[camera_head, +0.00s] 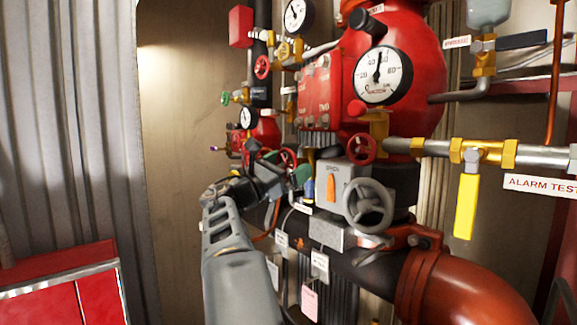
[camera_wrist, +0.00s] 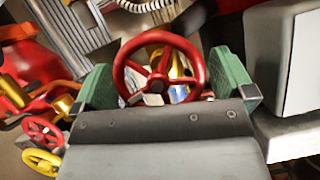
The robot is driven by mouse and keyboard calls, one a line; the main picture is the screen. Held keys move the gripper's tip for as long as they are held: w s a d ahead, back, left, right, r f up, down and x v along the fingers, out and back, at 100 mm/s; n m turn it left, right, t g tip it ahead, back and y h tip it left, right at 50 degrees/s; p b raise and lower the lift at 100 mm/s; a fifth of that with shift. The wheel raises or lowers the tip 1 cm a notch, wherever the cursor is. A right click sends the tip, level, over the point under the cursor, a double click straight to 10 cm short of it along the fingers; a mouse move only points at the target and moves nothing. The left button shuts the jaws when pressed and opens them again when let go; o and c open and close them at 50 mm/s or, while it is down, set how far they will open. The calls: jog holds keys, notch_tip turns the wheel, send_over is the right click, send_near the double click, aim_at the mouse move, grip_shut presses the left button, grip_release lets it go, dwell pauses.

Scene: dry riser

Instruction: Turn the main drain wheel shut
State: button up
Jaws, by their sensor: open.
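A red spoked handwheel (camera_wrist: 160,72) stands between the green fingertips of my gripper (camera_wrist: 163,84) in the wrist view, with a gap visible on each side. The same wheel seems to show in the head view as a red rim (camera_head: 288,157), partly hidden behind my gripper (camera_head: 285,168). My gripper is open and holds nothing. No readable label marks this wheel as the main drain. Another red handwheel (camera_head: 361,149) sits to the right on a brass valve. A grey handwheel (camera_head: 369,205) sits lower, in front of a grey box (camera_head: 338,184).
A large red valve body (camera_head: 405,45) with gauges rises behind. A yellow lever (camera_head: 466,205) hangs at right, beside the alarm test sign (camera_head: 540,187). A thick red pipe (camera_head: 470,280) fills the lower right. A grey housing (camera_wrist: 297,60) stands close right of my gripper in the wrist view.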

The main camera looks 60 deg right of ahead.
jog(key=shift+c, duration=0.4)
jog(key=c, duration=0.7)
jog(key=shift+m, duration=0.3)
